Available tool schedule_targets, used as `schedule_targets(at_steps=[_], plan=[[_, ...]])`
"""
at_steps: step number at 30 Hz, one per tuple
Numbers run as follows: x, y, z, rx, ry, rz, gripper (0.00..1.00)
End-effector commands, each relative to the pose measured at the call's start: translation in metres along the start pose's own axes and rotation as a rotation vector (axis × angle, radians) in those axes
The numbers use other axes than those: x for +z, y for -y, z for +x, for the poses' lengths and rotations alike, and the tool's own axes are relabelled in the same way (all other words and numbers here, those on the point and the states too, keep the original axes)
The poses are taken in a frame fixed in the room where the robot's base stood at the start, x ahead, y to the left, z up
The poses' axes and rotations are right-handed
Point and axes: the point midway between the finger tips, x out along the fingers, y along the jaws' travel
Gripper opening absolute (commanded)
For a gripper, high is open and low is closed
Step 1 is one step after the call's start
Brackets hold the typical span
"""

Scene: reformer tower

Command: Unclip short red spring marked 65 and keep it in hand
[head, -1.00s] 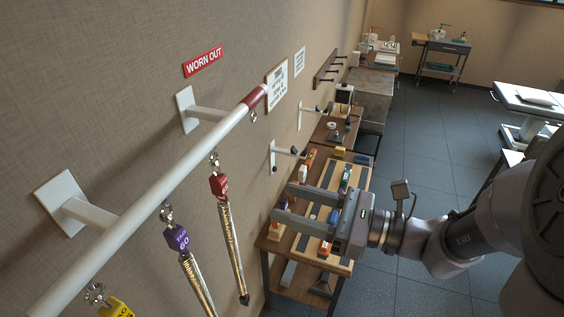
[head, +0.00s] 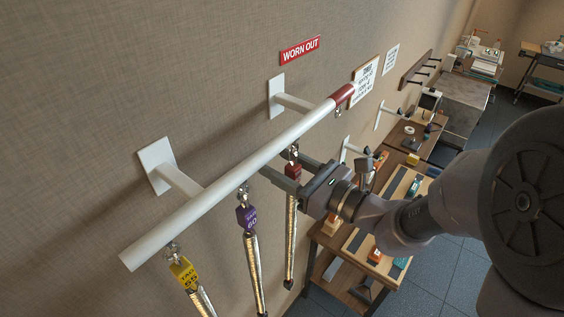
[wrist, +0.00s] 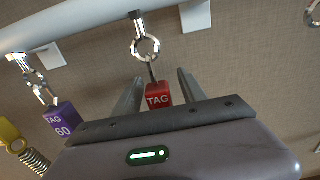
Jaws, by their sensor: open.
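The short red-tagged spring (head: 291,235) hangs from a white rail (head: 225,192) by a metal clip. My gripper (head: 277,168) is open, with one finger on each side of the red tag. In the wrist view my gripper (wrist: 159,80) has the tag between its fingers, and the ring and clip (wrist: 143,45) stand above them. I cannot tell whether either finger touches the tag.
A purple spring marked 60 (head: 252,265) and a yellow one marked 55 (head: 184,272) hang left of the red one. A wooden workbench (head: 345,243) with parts stands below, behind my arm.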

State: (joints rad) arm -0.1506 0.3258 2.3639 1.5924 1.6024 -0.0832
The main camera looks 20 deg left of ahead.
Motion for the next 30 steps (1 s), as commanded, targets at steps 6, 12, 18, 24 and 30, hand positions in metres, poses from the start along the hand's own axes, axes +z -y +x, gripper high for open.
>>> schedule_targets(at_steps=[6, 12, 18, 24, 30], plan=[[-0.0002, 0.0000, -0.0001, 0.000, 0.000, 0.000, 0.43], [-0.0001, 0.0000, -0.0003, 0.000, 0.000, 0.000, 0.04], [0.0001, 0.0000, -0.0004, 0.000, 0.000, 0.000, 0.08], [0.0001, 0.0000, -0.0004, 0.000, 0.000, 0.000, 0.00], [0.0001, 0.0000, -0.0004, 0.000, 0.000, 0.000, 0.00]])
